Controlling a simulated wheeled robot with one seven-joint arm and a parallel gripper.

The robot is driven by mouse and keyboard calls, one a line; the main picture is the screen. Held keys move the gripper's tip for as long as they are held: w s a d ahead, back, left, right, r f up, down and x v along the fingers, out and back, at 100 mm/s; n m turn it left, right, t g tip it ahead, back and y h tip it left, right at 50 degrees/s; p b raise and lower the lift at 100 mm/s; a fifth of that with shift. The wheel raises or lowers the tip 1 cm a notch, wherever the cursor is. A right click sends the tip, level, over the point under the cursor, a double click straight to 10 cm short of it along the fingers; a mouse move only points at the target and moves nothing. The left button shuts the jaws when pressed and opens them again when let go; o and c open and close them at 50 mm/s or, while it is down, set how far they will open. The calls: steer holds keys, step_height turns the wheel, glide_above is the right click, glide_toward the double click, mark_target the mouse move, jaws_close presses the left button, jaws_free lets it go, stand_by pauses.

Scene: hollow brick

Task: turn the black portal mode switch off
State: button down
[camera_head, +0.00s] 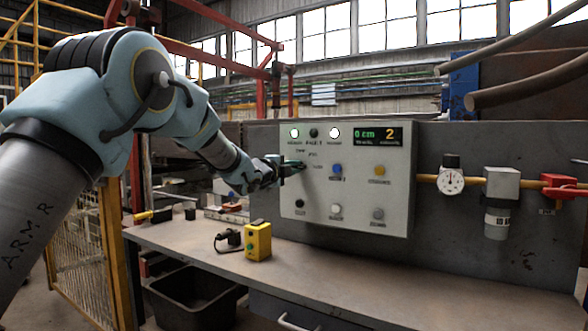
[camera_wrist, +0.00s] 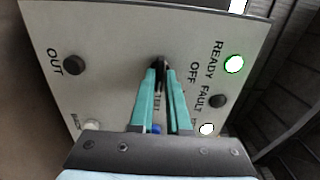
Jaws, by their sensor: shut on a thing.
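The black portal mode switch (camera_wrist: 161,63) is a small dark knob on the grey control panel (camera_head: 348,228), between the fingertips in the wrist view. My gripper (camera_wrist: 162,74) has teal fingers and is shut on the switch. In the head view my gripper (camera_head: 297,166) reaches the panel from the left and hides the switch. In the wrist view the label OFF stands right of the switch and TEST lies below it, partly between the fingers. The knob's exact pointing direction cannot be told.
The panel has a lit READY lamp (camera_head: 294,133), a dark FAULT lamp (camera_head: 314,133), a lit white lamp (camera_head: 334,133) and a display (camera_head: 378,136). A blue button (camera_head: 336,169) and a yellow button (camera_head: 380,170) are close by. A yellow box (camera_head: 258,241) stands on the bench (camera_head: 330,283).

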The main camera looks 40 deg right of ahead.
steer(key=shift+n, duration=0.3)
steer(key=n, duration=0.3)
steer(key=shift+n, duration=0.3)
steer(key=n, duration=0.4)
steer(key=shift+n, duration=0.3)
steer(key=n+p, duration=0.1)
steer(key=n, duration=0.3)
steer(key=shift+n, duration=0.3)
steer(key=shift+f+n+p, duration=0.1)
steer(key=shift+n+p, duration=0.5)
steer(key=shift+n, duration=1.6)
steer(key=c, duration=0.9)
jaws_free()
